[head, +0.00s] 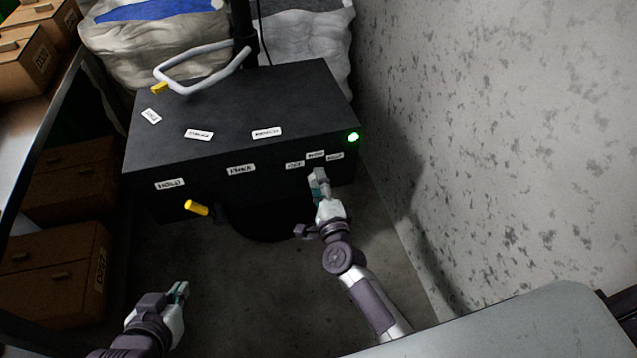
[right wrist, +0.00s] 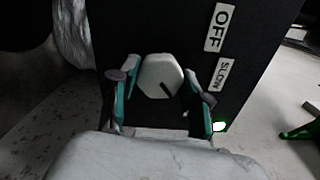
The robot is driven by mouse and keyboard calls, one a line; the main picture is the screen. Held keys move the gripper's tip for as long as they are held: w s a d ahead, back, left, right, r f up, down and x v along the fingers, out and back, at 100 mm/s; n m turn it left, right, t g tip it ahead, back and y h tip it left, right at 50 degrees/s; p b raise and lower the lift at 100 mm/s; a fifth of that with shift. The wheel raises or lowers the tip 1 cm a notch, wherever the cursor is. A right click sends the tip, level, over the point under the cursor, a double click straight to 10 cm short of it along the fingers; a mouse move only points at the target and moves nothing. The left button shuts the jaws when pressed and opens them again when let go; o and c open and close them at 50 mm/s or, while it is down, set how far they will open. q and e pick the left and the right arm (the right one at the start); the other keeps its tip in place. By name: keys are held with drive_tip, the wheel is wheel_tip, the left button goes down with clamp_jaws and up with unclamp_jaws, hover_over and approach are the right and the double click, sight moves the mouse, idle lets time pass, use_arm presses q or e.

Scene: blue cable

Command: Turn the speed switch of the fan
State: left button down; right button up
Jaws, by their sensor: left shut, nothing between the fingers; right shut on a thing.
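The fan's black box (head: 200,155) stands on the floor, with white labels on its top and front. In the right wrist view the speed switch (right wrist: 159,76) is a white, roughly hexagonal knob with a dark pointer mark slanting to the lower right. My right gripper (head: 317,180) is at the right part of the box's front. In the right wrist view its fingers (right wrist: 165,88) stand on both sides of the knob, shut on it. The OFF label (right wrist: 221,28) and SLOW label (right wrist: 222,77) are right of the knob. My left gripper (head: 181,290) is shut and empty, low at the left, away from the box.
A green light (head: 353,137) glows at the box's right corner. A yellow lever (head: 197,208) sticks out at the front left. A pale bent handle (head: 200,80) is above the top. A concrete wall (head: 480,130) is on the right, wooden drawers (head: 55,275) on the left.

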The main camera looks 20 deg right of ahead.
drive_tip(key=o, duration=1.1)
drive_tip(key=shift+o, duration=0.2)
drive_tip(key=s, duration=1.2)
